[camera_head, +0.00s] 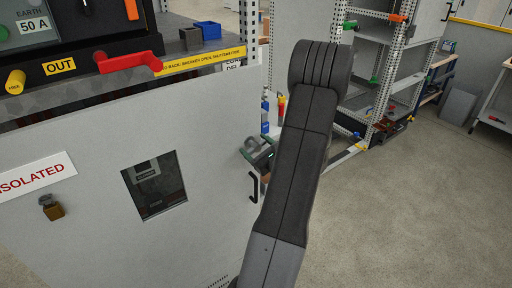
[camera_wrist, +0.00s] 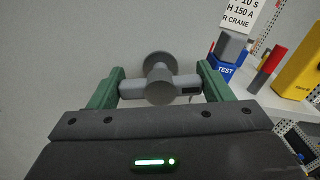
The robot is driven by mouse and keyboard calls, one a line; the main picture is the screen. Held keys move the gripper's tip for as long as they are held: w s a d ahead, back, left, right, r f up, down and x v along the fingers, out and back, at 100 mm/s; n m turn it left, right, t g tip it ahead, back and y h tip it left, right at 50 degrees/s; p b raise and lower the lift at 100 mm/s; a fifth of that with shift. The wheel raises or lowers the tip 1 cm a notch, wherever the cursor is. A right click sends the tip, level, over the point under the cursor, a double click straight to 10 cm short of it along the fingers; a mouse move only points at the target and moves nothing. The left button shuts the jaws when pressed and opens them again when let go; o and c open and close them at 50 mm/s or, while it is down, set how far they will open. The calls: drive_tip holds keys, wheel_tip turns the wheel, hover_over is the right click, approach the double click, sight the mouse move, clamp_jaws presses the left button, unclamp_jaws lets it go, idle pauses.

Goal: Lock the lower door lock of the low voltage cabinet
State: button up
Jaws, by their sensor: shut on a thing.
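The low voltage cabinet door (camera_head: 90,130) is a light grey panel, and it looks shut. In the wrist view, a grey lock knob (camera_wrist: 158,88) with a round base and a crossbar sits against a pale grey surface. My gripper (camera_wrist: 160,86) has its two green fingers at the ends of the crossbar, closed on it. In the head view, my gripper (camera_head: 257,152) is at the door's right edge, partly hidden behind my arm. I cannot tell the lock's turned position from its marks.
A black door handle (camera_head: 254,187) is just below my gripper. A red lever (camera_head: 130,62) juts out above the door. A brass padlock (camera_head: 50,207) hangs at left. Open shelving (camera_head: 385,75) stands behind my arm. The floor (camera_head: 410,220) at right is clear.

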drive_tip(key=shift+m+b, duration=0.4)
drive_tip(key=shift+m, duration=1.4)
drive_tip(key=o, duration=1)
drive_tip(key=shift+s+d+f, duration=0.1)
drive_tip(key=shift+s+d, duration=0.25)
drive_tip(key=shift+s, duration=0.05)
drive_tip(key=b+v, duration=0.3)
drive_tip(key=v, duration=0.9)
drive_tip(key=shift+s+d, duration=0.2)
drive_tip(key=shift+s, duration=0.15)
